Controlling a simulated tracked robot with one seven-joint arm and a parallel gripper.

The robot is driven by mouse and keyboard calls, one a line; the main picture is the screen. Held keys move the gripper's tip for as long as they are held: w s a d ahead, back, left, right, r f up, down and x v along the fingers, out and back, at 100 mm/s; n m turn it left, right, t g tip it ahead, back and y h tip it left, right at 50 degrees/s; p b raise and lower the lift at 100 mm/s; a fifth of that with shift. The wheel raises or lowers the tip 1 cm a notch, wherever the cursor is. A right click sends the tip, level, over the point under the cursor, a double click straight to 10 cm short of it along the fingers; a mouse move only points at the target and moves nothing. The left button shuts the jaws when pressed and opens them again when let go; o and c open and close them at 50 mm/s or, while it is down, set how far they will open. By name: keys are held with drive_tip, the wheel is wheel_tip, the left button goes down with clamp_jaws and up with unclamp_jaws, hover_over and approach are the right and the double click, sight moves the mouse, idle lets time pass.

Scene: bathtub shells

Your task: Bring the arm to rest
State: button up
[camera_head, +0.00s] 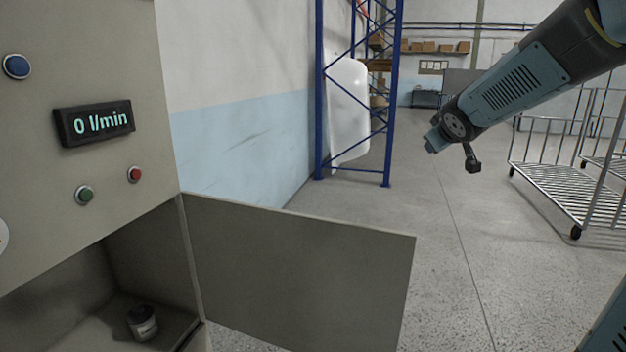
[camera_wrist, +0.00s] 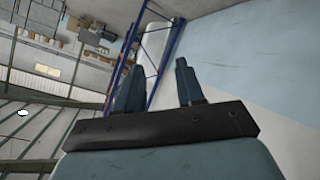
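My arm reaches in from the upper right of the head view and is raised in free air. My gripper (camera_head: 432,142) is at its lower left end, above the floor and apart from everything around it. In the wrist view my gripper (camera_wrist: 160,85) has its two fingers standing apart with nothing between them. The background behind the fingers is the blue rack and the wall.
A cabinet (camera_head: 85,35) with a "0 l/min" display (camera_head: 94,123) and buttons stands at the left. Its door (camera_head: 300,265) is swung open. A small jar (camera_head: 142,322) sits inside. A blue rack (camera_head: 388,110) holds a white shell (camera_head: 348,105). A metal trolley (camera_head: 560,180) is at the right.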

drive_tip(key=s+a+f+m+g, duration=0.1)
drive_tip(key=s+a+f+g, duration=0.1)
drive_tip(key=s, duration=0.8)
drive_tip(key=s+a+f+m+g+y, duration=0.1)
drive_tip(key=s+a+f+m+g, duration=0.1)
drive_tip(key=s, duration=0.8)
drive_tip(key=s+a+f+m+g+y, duration=0.1)
drive_tip(key=s+a+f+m+g, duration=0.1)
drive_tip(key=s, duration=0.8)
wheel_tip(320, 180, down, 2)
drive_tip(key=shift+s+a+f+g, duration=0.15)
drive_tip(key=shift+s+a+g, duration=0.25)
drive_tip(key=shift+a, duration=0.05)
drive_tip(key=shift+d, duration=0.1)
